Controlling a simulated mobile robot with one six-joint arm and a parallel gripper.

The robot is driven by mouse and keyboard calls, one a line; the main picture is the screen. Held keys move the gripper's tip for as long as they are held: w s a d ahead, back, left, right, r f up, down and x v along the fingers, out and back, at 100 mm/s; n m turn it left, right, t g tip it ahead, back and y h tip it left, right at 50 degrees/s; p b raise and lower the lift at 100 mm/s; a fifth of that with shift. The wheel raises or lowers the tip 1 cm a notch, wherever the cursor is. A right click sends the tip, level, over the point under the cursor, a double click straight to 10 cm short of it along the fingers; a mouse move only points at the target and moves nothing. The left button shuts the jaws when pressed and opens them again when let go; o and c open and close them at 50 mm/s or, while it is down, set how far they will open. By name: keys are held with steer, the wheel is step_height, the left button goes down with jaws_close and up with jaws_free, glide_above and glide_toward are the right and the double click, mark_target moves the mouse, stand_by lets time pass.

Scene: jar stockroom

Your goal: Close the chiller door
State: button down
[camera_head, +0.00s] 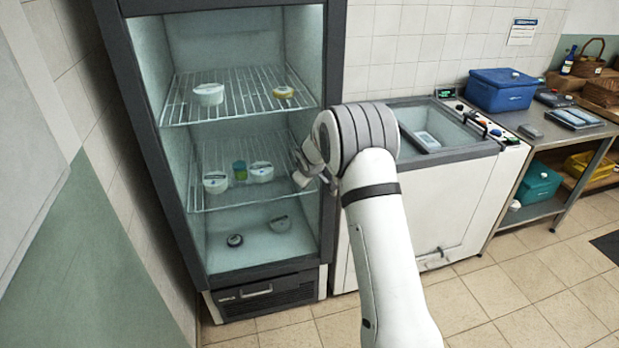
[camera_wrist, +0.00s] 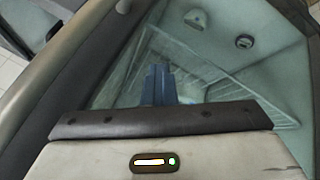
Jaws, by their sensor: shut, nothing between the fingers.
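The chiller (camera_head: 338,60) is a tall dark-framed cabinet, and its lit front stands open. No door covers the opening. A pale panel (camera_head: 28,120) at the far left edge could be the swung-open door or part of the wall; I cannot tell which. My gripper (camera_head: 302,168) is by the right side of the opening, partly hidden by my wrist. In the wrist view my gripper (camera_wrist: 158,82) is shut and empty, pointing toward the shelves. The chiller's dark frame (camera_wrist: 62,62) curves along the left there.
Wire shelves (camera_head: 240,97) hold several tubs, including a white tub (camera_head: 208,95). A white chest unit (camera_head: 455,195) stands close on the right. Beyond it, a table bears a blue bin (camera_head: 502,92), with a teal bin (camera_head: 537,184) below. Tiled floor (camera_head: 480,305) lies clear in front.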

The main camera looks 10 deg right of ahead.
steer(key=shift+w+a+r, duration=0.4)
steer(key=shift+r, duration=0.15)
steer(key=s+d+r+b, duration=0.2)
steer(key=s+d+r, duration=0.4)
steer(key=s+r, duration=0.2)
steer(key=s+r+m+g, duration=0.15)
steer(key=s+r, duration=0.25)
steer(key=s, duration=0.5)
steer(key=s+r+m, duration=0.2)
steer(key=s+r, duration=0.2)
steer(key=s, duration=0.4)
steer(key=s+m+g, duration=0.1)
steer(key=s+m, duration=0.1)
steer(key=s, duration=1)
steer(key=s+a+f+m+g, duration=0.1)
steer(key=s+m, duration=0.1)
steer(key=s, duration=1)
steer(key=shift+s+a+f+g+y, duration=0.2)
steer(key=shift+a+f+g+y, duration=0.05)
steer(key=shift+f+g+y, duration=0.1)
steer(key=shift+m, duration=0.25)
